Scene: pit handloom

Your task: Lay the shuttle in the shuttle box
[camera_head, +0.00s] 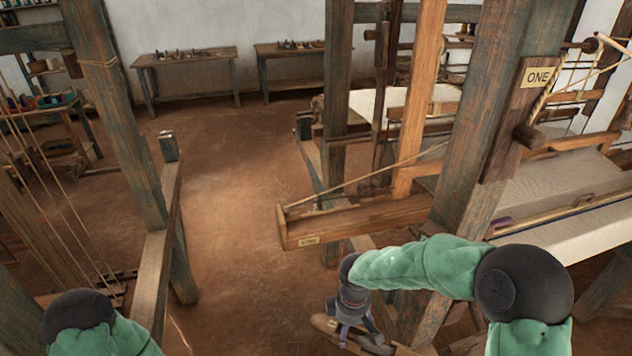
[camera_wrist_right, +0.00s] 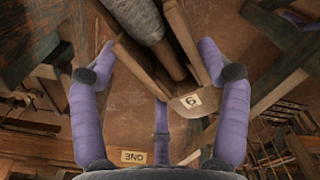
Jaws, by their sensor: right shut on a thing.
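The shuttle (camera_head: 325,322) is a long wooden piece low at the bottom of the head view. In the right wrist view the shuttle (camera_wrist_right: 190,103) has a pale number tag and a grey wound cylinder in its hollow. My right gripper (camera_head: 354,336) is shut on it, with purple fingers on both sides. The shuttle box (camera_head: 365,218) is a long open wooden trough beside the loom post, with a small label on its near end. The held shuttle is below and in front of it in the picture, apart from it. My left gripper is out of view; only part of that arm shows.
White cloth (camera_head: 570,232) lies on the loom at right. Another wooden frame (camera_head: 155,265) stands at left. Open earthen floor (camera_head: 235,220) lies between. Two benches (camera_head: 185,58) line the back wall.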

